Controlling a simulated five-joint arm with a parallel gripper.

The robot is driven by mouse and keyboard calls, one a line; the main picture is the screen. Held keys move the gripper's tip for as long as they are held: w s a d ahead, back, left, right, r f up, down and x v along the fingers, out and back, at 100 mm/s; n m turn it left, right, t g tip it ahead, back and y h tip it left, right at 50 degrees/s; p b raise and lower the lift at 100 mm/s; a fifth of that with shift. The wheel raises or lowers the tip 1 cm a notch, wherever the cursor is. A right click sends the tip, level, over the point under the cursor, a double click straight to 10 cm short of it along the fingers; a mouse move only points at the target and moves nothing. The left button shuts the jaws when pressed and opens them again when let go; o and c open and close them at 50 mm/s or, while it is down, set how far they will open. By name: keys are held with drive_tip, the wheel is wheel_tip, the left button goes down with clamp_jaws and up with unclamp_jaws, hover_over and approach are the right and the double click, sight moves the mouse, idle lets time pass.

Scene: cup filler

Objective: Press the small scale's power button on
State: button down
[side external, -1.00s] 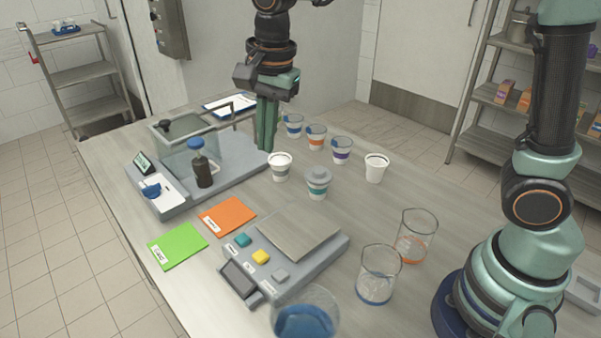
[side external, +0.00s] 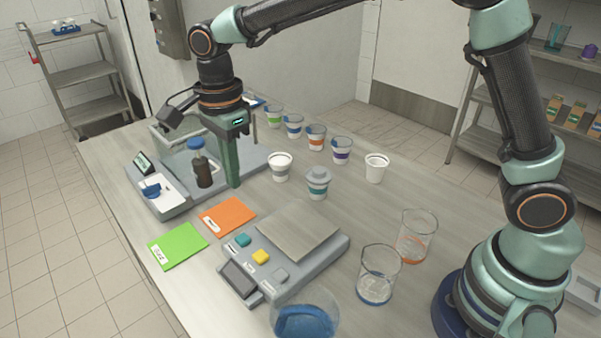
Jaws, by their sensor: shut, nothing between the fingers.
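A grey scale (side external: 328,252) with a flat square weighing plate stands in the front middle of the table. Its near left edge carries a teal button (side external: 243,240), a yellow button (side external: 261,257), a grey button (side external: 280,274) and a dark display (side external: 238,280). I cannot read the button labels. A second balance (side external: 175,208) with a clear enclosure and a small screen stands behind and to the left. My gripper (side external: 234,184) is shut and empty, pointing down near the second balance's right side, behind the orange card. It is apart from the front scale's buttons.
An orange card (side external: 228,216) and a green card (side external: 178,247) lie left of the front scale. A brown bottle (side external: 203,172) with a blue cap stands at the second balance. Several cups stand behind the front scale. Beakers (side external: 378,275) stand to its right and in front.

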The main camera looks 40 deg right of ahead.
sight(244, 238)
wheel_tip(244, 238, down, 13)
drive_tip(key=shift+f, duration=0.2)
idle(0.3)
drive_tip(key=shift+s+f, duration=0.15)
drive_tip(key=shift+f, duration=0.95)
drive_tip(key=shift+r, duration=0.15)
wheel_tip(244, 238, up, 15)
drive_tip(key=shift+w+f, duration=0.2)
drive_tip(key=shift+w, duration=0.1)
drive_tip(key=shift+a, duration=0.1)
